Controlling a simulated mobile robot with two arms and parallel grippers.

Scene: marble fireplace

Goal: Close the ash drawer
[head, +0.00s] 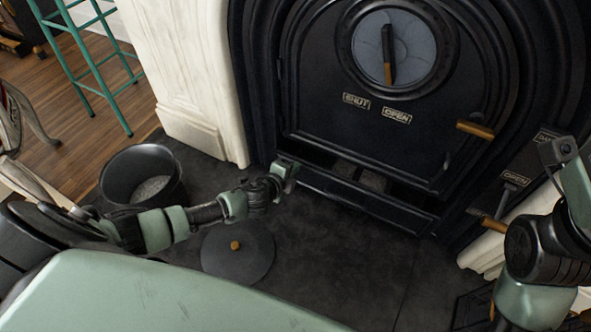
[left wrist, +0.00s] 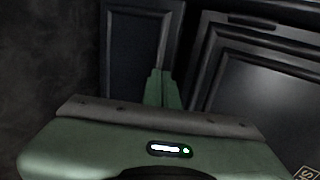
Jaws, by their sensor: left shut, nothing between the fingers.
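The ash drawer (head: 352,198) is a long dark drawer low at the base of the black stove. In the head view it stands partly out, with a dark gap and greyish contents behind its front. My left gripper (head: 288,167) is shut and empty at the drawer's left end; I cannot tell whether it touches. In the left wrist view its closed fingers (left wrist: 161,88) overlap the lower end of a dark framed panel (left wrist: 134,48), which looks like the drawer front. My right gripper (head: 562,151) is at the right edge, its fingers unclear.
The closed stove door (head: 330,75) is above the drawer. A black bucket (head: 140,175) and a round lid (head: 237,255) with a wooden knob lie on the dark hearth. A white marble pillar (head: 195,75) stands left. The hearth before the drawer's right half is clear.

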